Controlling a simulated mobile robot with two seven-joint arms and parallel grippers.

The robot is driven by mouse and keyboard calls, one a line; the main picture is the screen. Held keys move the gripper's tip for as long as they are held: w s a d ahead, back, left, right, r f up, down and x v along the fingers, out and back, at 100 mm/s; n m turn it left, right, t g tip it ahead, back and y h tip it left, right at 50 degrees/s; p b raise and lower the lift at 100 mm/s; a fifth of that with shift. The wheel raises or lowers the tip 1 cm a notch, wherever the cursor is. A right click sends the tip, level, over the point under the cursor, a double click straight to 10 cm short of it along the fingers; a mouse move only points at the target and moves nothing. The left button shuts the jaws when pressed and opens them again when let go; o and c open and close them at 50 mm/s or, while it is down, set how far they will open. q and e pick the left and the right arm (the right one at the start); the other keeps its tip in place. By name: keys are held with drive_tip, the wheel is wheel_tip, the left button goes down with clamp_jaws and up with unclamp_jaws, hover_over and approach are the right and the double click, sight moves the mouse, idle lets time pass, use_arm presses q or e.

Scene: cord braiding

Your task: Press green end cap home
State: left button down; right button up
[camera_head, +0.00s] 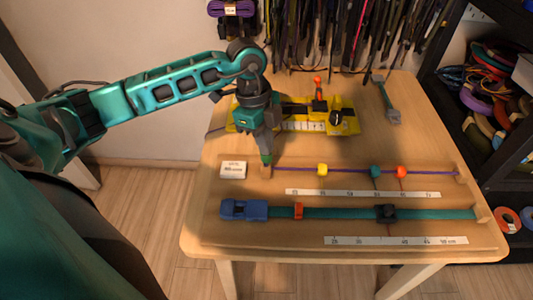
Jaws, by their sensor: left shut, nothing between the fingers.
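My left gripper (266,155) points down with its fingers shut, at the left end of a purple cord (345,171) stretched along the table. A small green piece shows right at the fingertips, just above a wooden end post (265,171). It may be the green end cap, but I cannot tell it from the fingertips, nor whether they touch it. The cord carries a yellow bead (322,169), a teal-green bead (376,171) and an orange bead (401,172). My right gripper is out of view.
A white label block (233,170) stands left of the post. Nearer the front lies a teal strap (345,213) with a blue clamp (244,209), beside printed rulers (395,240). A yellow jig (345,122) stands behind the gripper. A grey tool (386,100) lies at the back right.

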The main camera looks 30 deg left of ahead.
use_arm(q)
drive_tip(key=shift+f, duration=0.1)
drive_tip(key=p+v, duration=0.2)
drive_tip(key=v, duration=0.1)
drive_tip(key=d+p+v, duration=0.1)
drive_tip(key=p+v, duration=0.1)
drive_tip(key=p, duration=0.1)
drive_tip(key=shift+r, duration=0.5)
drive_tip(key=shift+d+p+v, duration=0.2)
drive_tip(key=shift+p+v, duration=0.6)
drive_tip(key=shift+v, duration=0.3)
